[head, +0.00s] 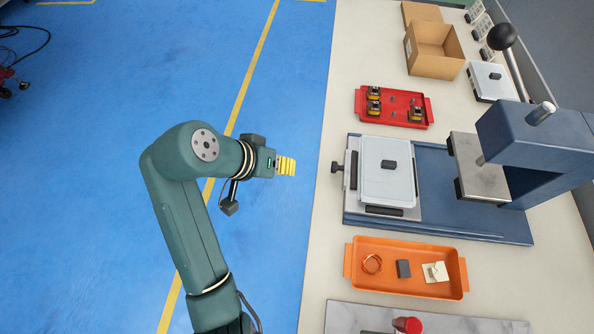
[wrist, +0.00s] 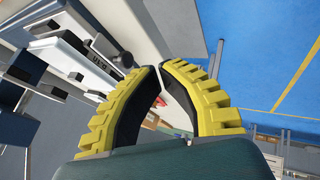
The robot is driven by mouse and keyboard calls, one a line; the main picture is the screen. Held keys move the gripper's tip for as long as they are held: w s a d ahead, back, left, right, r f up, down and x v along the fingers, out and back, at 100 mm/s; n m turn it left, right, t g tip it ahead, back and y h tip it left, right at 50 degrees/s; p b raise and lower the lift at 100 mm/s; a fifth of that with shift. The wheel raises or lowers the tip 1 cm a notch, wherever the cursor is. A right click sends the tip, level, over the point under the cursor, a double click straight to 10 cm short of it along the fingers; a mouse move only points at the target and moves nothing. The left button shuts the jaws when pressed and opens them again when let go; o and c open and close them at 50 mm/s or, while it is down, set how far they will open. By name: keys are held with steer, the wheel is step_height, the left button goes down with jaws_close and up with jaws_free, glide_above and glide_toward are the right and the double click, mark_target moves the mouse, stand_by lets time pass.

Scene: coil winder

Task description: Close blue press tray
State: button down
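The blue press (head: 520,150) stands on the bench, with its grey sliding tray (head: 408,212) pulled out to the left of the press head. A pale grey lidded plate (head: 388,168) with a small black handle lies on the tray. A black knob (head: 337,167) sticks out of the tray's left end; it also shows in the wrist view (wrist: 124,59). My gripper (head: 292,166) is over the blue floor, left of the knob and apart from it. In the wrist view its yellow fingers (wrist: 159,66) meet almost at the tips, with nothing between them.
A red tray (head: 428,108) with small parts lies behind the press, and an orange tray (head: 400,288) lies in front. A cardboard box (head: 434,50) stands farther back. The floor left of the bench is clear around my gripper.

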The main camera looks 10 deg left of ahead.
mark_target(325, 174)
steer(key=w+d+f+b, duration=0.1)
steer(key=d+f, duration=0.1)
steer(key=w+d+f+b, duration=0.1)
steer(key=d+f+b, duration=0.1)
steer(key=d, duration=0.1)
steer(key=w+d+f+b, duration=0.1)
steer(key=d+f, duration=0.1)
steer(key=shift+w+d+f+b, duration=0.15)
steer(key=shift+f+b, duration=0.05)
steer(key=shift+b, duration=0.15)
steer(key=shift+d+r, duration=0.15)
